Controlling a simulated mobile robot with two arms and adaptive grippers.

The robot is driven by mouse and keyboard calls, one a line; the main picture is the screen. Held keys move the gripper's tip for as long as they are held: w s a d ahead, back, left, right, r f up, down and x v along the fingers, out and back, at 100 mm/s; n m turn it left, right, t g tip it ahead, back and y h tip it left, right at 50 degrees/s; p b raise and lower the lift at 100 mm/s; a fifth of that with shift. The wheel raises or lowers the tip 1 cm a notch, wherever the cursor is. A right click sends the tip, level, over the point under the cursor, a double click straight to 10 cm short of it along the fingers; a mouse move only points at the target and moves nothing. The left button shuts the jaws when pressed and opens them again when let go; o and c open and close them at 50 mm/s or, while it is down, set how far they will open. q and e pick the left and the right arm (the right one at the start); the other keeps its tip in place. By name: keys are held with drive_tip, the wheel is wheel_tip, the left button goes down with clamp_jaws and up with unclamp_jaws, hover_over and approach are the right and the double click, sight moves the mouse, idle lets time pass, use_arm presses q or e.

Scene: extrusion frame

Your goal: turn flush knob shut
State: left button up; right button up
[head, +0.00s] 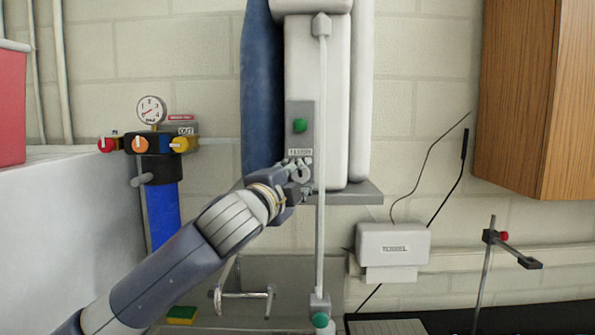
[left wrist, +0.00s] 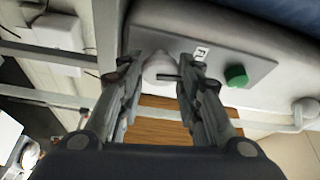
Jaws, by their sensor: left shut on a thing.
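A grey control plate (head: 307,114) is fixed to the front of the white wall unit. It carries a green knob (head: 299,125) and a small label (head: 300,152) that is too small to read surely. My left gripper (head: 299,174) is at the plate's lower end, below the label. In the left wrist view its two fingers are closed around the flush knob (left wrist: 158,69), a pale rounded knob with a dark bar across it, partly hidden by the fingers. The green knob (left wrist: 236,76) also shows there, clear of the fingers. My right gripper is in neither view.
A pale vertical pipe (head: 321,235) runs close right of my left gripper, with a green-knobbed valve (head: 320,319) low down. A gauge manifold (head: 150,144) stands at left. A towel dispenser (head: 392,245) and clamp stand (head: 487,262) are at right.

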use_arm(q)
drive_tip(key=shift+m+g, duration=0.4)
drive_tip(key=shift+m, duration=0.5)
drive_tip(key=o, duration=0.9)
drive_tip(key=shift+o, duration=0.5)
drive_tip(key=shift+d, duration=0.1)
drive_tip(key=shift+s, duration=0.1)
drive_tip(key=v, duration=1.2)
